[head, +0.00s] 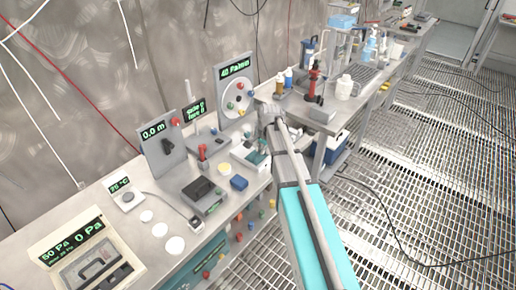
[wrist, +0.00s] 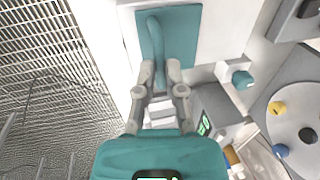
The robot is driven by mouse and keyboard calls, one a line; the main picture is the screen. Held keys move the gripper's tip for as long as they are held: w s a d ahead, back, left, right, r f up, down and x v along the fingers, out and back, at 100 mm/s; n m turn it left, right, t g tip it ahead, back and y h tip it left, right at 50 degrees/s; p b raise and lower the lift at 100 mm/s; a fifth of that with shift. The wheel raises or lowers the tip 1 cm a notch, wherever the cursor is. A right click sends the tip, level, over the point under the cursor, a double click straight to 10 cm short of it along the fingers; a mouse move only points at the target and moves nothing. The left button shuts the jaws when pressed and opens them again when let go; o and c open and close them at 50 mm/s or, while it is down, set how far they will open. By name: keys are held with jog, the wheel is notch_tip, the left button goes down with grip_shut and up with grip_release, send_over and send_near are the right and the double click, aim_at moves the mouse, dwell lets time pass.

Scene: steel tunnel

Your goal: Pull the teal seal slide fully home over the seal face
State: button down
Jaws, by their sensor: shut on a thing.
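The teal seal slide (wrist: 182,35) shows in the wrist view as a flat teal plate on a pale block (wrist: 225,30). A teal bar-shaped handle (wrist: 153,40) stands on it. My gripper (wrist: 160,76) is shut on the lower end of this handle, one grey finger on each side. The fingers and the teal gripper body hide what lies below the handle. In the head view my gripper (head: 265,139) is over the white box (head: 244,155) at the bench's right end; the slide is small and partly hidden there. How much seal face is covered cannot be told.
A dial panel (head: 236,92) with coloured knobs stands behind the box. A small green-lettered display (head: 195,109) and a grey upright panel (head: 163,145) stand left of it.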

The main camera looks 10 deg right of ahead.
jog(key=c, duration=0.7)
grip_release()
jog(key=shift+s+d, duration=0.15)
jog(key=shift+s, duration=0.1)
jog(key=shift+w, duration=0.25)
